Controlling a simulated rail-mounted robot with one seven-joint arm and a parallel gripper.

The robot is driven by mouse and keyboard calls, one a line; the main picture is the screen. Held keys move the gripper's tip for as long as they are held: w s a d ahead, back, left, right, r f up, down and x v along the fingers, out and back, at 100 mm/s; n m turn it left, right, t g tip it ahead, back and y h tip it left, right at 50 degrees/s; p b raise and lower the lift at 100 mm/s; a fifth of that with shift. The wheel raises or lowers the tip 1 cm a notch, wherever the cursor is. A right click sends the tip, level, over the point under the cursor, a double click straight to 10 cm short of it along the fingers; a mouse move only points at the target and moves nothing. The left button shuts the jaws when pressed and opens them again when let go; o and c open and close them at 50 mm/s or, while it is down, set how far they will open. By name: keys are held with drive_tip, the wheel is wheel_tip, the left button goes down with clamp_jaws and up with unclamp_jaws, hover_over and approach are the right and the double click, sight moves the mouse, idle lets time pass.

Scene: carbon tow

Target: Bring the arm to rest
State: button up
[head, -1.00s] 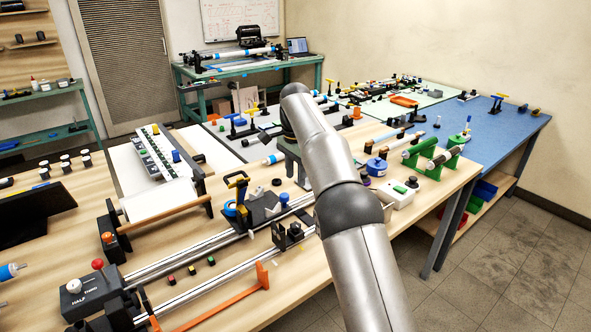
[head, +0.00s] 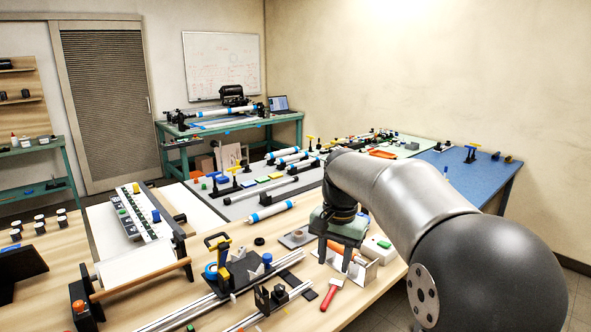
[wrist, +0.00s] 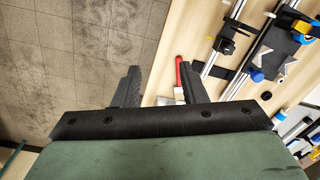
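My gripper (head: 336,262) hangs with its fingers down over the right front part of the wooden table, at the end of my arm, which is bent across the right of the head view. In the wrist view my gripper (wrist: 156,72) shows two black fingers apart, with nothing held between them. Behind them are the pale table edge and the floor. A red-handled tool (head: 332,294) lies on the table just below the gripper; its red handle also shows beside the right finger in the wrist view (wrist: 179,72).
A rail rig (head: 220,300) with a black and yellow clamp (head: 217,243) stands left of the gripper. A white box (head: 377,247) sits close behind it. A white-blue tube (head: 271,211) lies farther back. The tiled floor (wrist: 70,60) is open beyond the table edge.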

drive_tip(key=s+d+f+n, duration=0.2)
drive_tip(key=s+f, duration=0.1)
drive_tip(key=s, duration=0.6)
drive_tip(key=s+d+f+n, duration=0.1)
drive_tip(key=s+f, duration=0.3)
drive_tip(key=s, duration=0.5)
drive_tip(key=s+d+f+n, duration=0.2)
drive_tip(key=s+d+f, duration=0.1)
drive_tip(key=s, duration=0.7)
drive_tip(key=shift+d+f+n, duration=0.3)
drive_tip(key=shift+d+f, duration=0.05)
drive_tip(key=shift+f, duration=0.2)
